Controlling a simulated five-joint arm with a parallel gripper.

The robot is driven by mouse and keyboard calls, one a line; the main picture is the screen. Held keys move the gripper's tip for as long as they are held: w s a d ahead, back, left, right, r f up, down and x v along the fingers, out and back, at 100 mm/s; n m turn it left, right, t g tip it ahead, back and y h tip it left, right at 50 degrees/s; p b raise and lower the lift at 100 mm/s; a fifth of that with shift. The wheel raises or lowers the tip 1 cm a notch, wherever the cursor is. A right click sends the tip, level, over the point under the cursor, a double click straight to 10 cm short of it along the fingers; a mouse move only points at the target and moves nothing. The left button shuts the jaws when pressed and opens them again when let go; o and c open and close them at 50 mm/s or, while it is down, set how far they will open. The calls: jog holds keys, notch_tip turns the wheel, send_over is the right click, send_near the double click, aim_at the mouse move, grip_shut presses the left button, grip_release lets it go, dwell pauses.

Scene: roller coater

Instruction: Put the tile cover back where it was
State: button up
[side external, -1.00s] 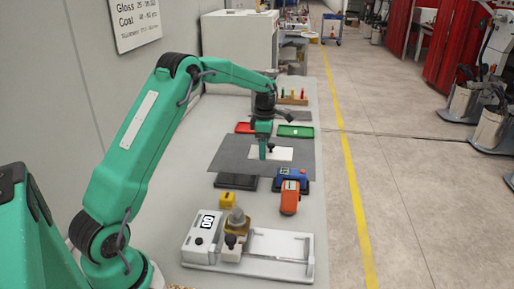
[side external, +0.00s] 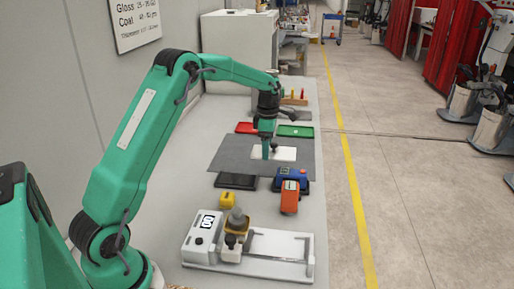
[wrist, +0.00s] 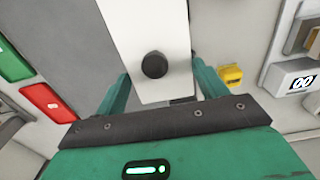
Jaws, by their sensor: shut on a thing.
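The tile cover is a flat white plate (side external: 286,154) with a black knob, over the grey mat (side external: 226,157). In the wrist view the plate (wrist: 142,25) runs between my fingers, with its round black knob (wrist: 154,65) facing the camera. My gripper (side external: 266,156) points down at the plate and is shut on it, one finger along each side. My fingertips are partly hidden behind the plate in the wrist view. I cannot tell whether the plate touches the mat or hangs just above it.
Red (side external: 247,128) and green (side external: 296,131) trays lie behind the mat. A black pad (side external: 235,181), a blue device (side external: 291,178) and an orange one (side external: 290,200) sit in front. Nearer are a yellow block (side external: 227,198) and the white coater (side external: 268,245).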

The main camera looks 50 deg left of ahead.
jog(key=s+d+r, duration=0.2)
jog(key=s+d, duration=0.2)
jog(key=s, duration=0.5)
send_over(231, 178)
notch_tip(231, 178, down, 6)
jog(key=shift+f, duration=0.25)
dwell(0.4)
jog(key=shift+f, duration=0.15)
jog(key=shift+f, duration=1.85)
jog(key=shift+f, duration=0.4)
jog(key=o, duration=1)
